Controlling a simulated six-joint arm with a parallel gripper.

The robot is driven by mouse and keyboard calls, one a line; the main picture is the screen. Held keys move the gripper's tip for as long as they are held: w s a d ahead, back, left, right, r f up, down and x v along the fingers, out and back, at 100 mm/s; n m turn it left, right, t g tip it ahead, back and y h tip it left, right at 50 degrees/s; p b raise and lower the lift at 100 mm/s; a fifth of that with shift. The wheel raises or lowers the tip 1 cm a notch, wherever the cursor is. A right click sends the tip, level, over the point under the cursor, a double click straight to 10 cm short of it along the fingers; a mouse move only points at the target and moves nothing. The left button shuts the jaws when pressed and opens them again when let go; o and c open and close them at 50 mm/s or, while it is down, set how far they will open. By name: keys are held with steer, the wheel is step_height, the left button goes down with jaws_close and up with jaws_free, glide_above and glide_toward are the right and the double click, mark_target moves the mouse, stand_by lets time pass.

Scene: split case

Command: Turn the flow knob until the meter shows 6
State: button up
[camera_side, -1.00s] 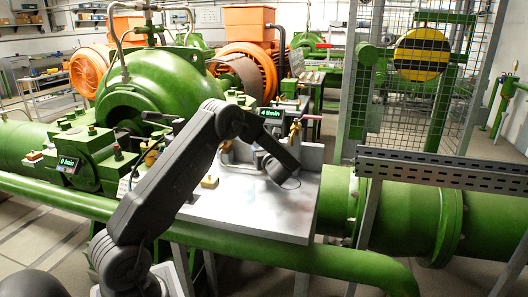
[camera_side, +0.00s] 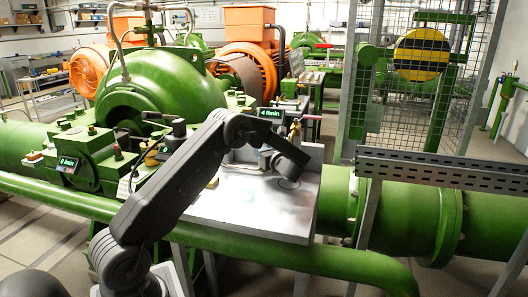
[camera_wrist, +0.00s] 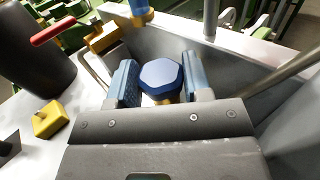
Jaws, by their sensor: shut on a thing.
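A blue six-sided knob (camera_wrist: 162,78) on a brass-coloured stem shows in the wrist view. My gripper (camera_wrist: 160,84) is shut on it, with one blue-lined finger on each side. In the side view my wrist covers the knob and the fingers. A small dark meter (camera_side: 271,113) with green digits stands behind my wrist and seems to read 4 l/min. A second small display (camera_side: 67,164) is at the left on the green pump body and seems to read 0 l/min.
A yellow block (camera_wrist: 50,119) lies on the metal plate (camera_side: 240,214), left of the fingers in the wrist view. A red-handled brass valve (camera_wrist: 100,37) and a dark cylinder (camera_wrist: 35,55) are close by. A green rail (camera_side: 255,249) runs along the front.

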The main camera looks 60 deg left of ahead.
steer(key=shift+g, duration=0.3)
steer(key=o, duration=0.9)
